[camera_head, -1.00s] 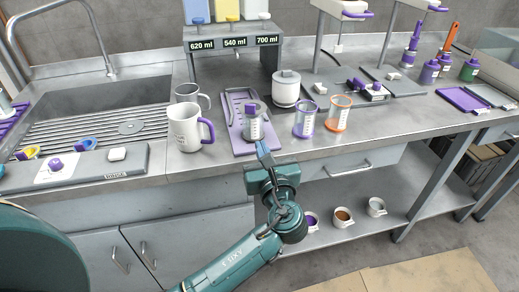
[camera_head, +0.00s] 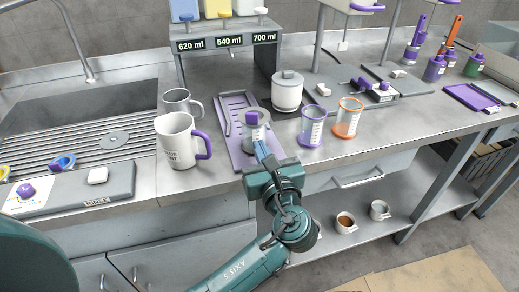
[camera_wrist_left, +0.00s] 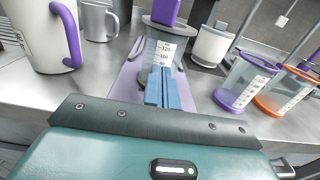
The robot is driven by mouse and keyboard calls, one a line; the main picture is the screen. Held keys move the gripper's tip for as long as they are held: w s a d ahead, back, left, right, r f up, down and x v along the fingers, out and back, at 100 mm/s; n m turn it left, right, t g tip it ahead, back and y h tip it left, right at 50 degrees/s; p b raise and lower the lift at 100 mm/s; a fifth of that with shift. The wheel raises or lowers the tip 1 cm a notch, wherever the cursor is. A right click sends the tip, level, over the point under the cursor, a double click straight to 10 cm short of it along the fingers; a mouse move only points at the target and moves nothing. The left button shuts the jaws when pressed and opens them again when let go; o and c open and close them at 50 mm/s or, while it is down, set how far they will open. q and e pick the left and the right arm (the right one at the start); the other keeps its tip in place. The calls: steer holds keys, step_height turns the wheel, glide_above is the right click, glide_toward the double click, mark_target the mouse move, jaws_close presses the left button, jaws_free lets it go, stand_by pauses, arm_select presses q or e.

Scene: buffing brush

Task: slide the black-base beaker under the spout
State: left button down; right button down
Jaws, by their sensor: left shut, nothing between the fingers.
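A clear graduated beaker (camera_head: 255,133) stands upright on the purple tray (camera_head: 238,152), toward its front right. A grey disc with a purple block (camera_head: 252,118) sits at its top. In the left wrist view the beaker (camera_wrist_left: 164,50) stands right beyond the fingers, which hide its lower front; I see only a little dark base. My left gripper (camera_head: 262,149) is shut and empty at the beaker's near side; I cannot tell if it touches. Its blue fingers also show in the left wrist view (camera_wrist_left: 164,86). The dispenser (camera_head: 228,42) with spouts stands behind the tray. My right gripper is out of view.
A white mug (camera_head: 178,142) and a grey mug (camera_head: 176,103) stand left of the tray. A white lidded pot (camera_head: 287,92), a purple-banded beaker (camera_head: 312,126) and an orange-banded beaker (camera_head: 347,118) stand to the right. The tray behind the beaker looks clear.

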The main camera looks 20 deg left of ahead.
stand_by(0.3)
arm_select(q)
steer(key=shift+w+a+r+p, duration=0.1)
steer(key=shift+w+r+p, duration=0.1)
steer(key=shift+p, duration=0.1)
steer(key=shift+p+x, duration=0.8)
steer(key=shift+x, duration=0.4)
steer(key=shift+w+a, duration=0.25)
steer(key=shift+f, duration=0.15)
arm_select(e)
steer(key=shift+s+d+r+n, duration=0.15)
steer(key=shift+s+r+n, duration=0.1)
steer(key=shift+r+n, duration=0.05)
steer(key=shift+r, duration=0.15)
